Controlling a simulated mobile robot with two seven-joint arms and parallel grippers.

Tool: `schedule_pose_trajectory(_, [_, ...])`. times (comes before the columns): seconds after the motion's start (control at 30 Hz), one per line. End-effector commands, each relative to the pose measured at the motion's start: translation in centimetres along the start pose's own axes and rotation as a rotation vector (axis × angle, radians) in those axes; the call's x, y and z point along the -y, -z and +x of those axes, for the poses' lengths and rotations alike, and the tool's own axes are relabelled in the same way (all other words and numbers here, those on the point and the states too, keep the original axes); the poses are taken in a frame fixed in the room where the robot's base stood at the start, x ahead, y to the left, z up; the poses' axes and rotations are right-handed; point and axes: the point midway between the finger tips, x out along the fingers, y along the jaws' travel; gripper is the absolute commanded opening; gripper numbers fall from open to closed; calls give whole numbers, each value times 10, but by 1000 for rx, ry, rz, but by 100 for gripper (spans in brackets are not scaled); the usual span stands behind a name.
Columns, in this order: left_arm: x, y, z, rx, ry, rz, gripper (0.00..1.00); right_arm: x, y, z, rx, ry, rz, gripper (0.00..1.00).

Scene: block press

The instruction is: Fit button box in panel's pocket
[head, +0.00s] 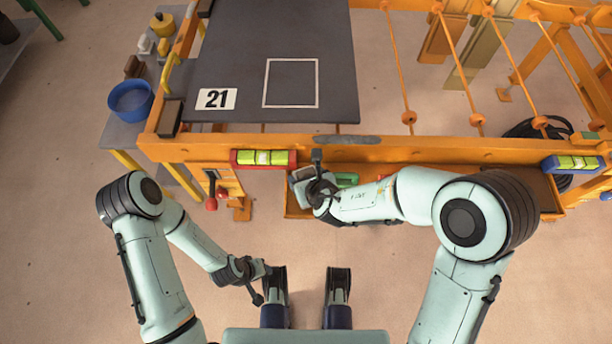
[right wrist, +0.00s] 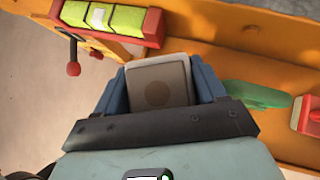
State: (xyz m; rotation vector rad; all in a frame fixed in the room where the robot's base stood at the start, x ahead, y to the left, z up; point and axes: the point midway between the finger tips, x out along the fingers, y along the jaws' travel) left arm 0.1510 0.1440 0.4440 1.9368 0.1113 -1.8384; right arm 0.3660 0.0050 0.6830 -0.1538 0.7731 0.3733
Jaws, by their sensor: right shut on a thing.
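The button box (right wrist: 158,85) shows in the right wrist view as a grey-beige block with a round brown disc on its face. My right gripper (right wrist: 160,78) is shut on it, with one blue finger at each side. In the head view my right gripper (head: 301,178) is just in front of the orange frame's near beam, right of the red-ended level. The panel's pocket cannot be made out clearly; the gripper and box cover part of the orange front. My left gripper (head: 262,272) is low in the head view, away from the frame; its jaws are too small to read.
A red level (head: 263,159) and a blue level (head: 572,164) lie along the orange beam (head: 440,152). A green piece (head: 347,180) is beside the right gripper. A red-knobbed lever (head: 211,190) hangs at the left. A dark board marked 21 (head: 290,40) lies behind.

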Motion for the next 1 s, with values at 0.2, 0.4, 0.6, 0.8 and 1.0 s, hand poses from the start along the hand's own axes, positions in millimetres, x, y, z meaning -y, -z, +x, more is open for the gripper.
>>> schedule_pose_trajectory(0.2, [0, 1, 0, -2, 0, 0, 43, 0, -1, 0, 3, 0, -1, 23])
schedule_pose_trajectory(0.4, [1, 6, 4, -16, 1, -1, 43, 0, 2, 2, 0, 0, -1, 74])
schedule_pose_trajectory(0.6, [1, 5, 3, -14, 1, -1, 43, 0, 1, 1, 0, 0, -1, 96])
schedule_pose_trajectory(0.8, [1, 4, 2, -11, 0, -1, 43, 0, 0, 0, 0, 0, -1, 96])
schedule_pose_trajectory(1.0, [-2, -7, -6, 19, -1, 2, 43, 0, -3, -22, 3, 0, 0, 96])
